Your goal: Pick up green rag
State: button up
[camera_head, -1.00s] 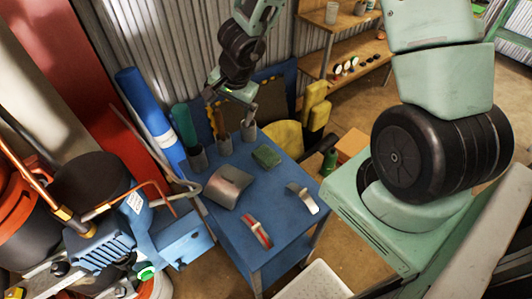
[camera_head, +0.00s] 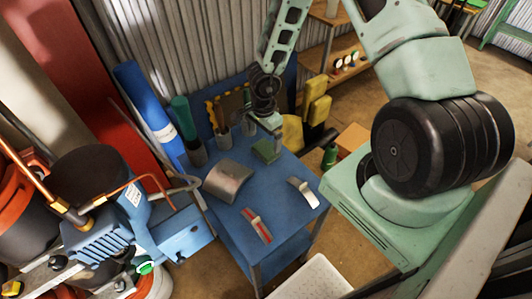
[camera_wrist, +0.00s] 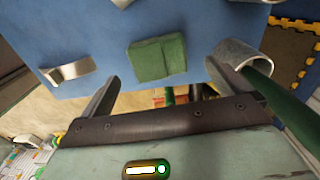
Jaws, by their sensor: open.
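The green rag (camera_head: 264,151) is a folded, flat square on the blue table (camera_head: 222,231), near its back edge. In the wrist view the rag (camera_wrist: 157,58) lies just beyond and between the two fingers. My gripper (camera_head: 270,130) is above the rag in the head view and partly covers its far side. In the wrist view my gripper (camera_wrist: 160,92) is open, its fingers wide apart with nothing between them. The rag appears untouched.
A curved metal plate (camera_head: 228,181), a red-striped piece (camera_head: 257,226) and a bent metal piece (camera_head: 302,192) lie on the table. Grey cups with tools stand along its back. In the wrist view a cup (camera_wrist: 237,66) is close to the right finger.

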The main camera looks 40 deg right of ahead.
aim_at(266, 148)
jog(key=f, duration=0.4)
jog(key=f+b, duration=0.1)
jog(key=f, duration=0.1)
jog(key=shift+s+d+f, duration=0.15)
jog(key=shift+d+f, duration=0.05)
jog(key=shift+d, duration=0.1)
jog(key=c, duration=0.9)
